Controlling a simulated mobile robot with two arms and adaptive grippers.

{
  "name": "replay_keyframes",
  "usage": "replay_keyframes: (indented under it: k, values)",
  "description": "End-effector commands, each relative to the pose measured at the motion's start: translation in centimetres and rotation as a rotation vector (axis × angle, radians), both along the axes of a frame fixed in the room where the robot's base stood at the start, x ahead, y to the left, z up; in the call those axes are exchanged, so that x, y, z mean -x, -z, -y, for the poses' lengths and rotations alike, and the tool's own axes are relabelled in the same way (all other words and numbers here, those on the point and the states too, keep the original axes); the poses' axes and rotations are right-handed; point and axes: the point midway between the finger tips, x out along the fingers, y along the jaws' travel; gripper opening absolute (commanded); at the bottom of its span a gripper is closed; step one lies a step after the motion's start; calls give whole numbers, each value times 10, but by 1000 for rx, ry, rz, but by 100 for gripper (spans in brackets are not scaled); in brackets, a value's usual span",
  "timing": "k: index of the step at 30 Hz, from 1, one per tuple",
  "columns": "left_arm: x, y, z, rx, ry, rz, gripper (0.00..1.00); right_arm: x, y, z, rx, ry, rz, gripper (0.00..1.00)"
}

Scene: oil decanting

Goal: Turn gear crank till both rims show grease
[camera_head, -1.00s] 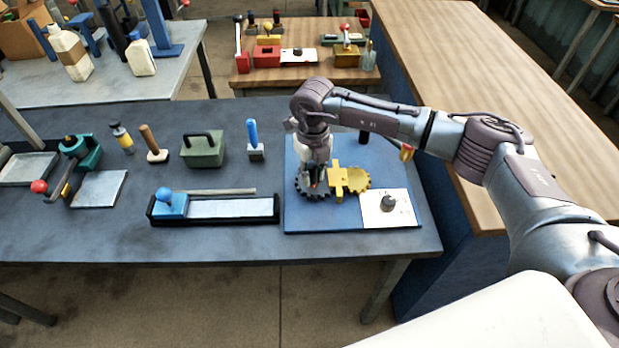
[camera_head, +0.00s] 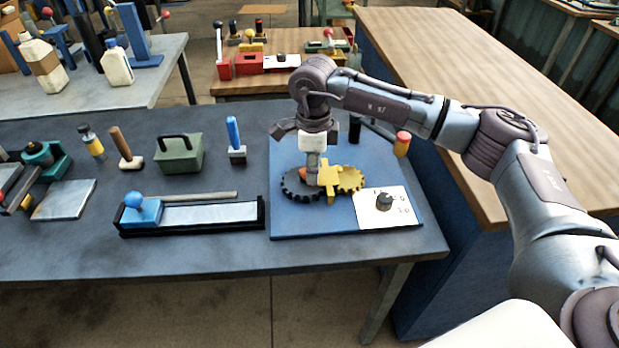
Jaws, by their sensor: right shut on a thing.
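A blue board (camera_head: 300,222) on the workbench carries a dark gear (camera_head: 303,193) and a yellow gear (camera_head: 350,179) beside it, with a yellow bracket (camera_head: 326,176) between them. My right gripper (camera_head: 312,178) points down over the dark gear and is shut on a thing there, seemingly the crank. The gripper hides the crank and the dark gear's middle. Both rims are too small to tell whether grease is on them. My left gripper is not in view.
A white plate with a dark knob (camera_head: 384,200) sits at the board's front right. A blue-handled tool (camera_head: 236,142), a green box (camera_head: 179,154) and a long tray (camera_head: 180,230) lie to the left.

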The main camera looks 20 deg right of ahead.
Motion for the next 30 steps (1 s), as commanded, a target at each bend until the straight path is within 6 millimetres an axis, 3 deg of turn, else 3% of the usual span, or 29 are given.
replay_keyframes:
  k: [1,12,30]
  values:
    - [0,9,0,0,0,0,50,-2,2,2,-1,-42,5,0]
    - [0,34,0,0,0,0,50,-7,1,11,-1,-393,6,0]
    - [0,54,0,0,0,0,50,-20,-1,20,0,-900,5,0]
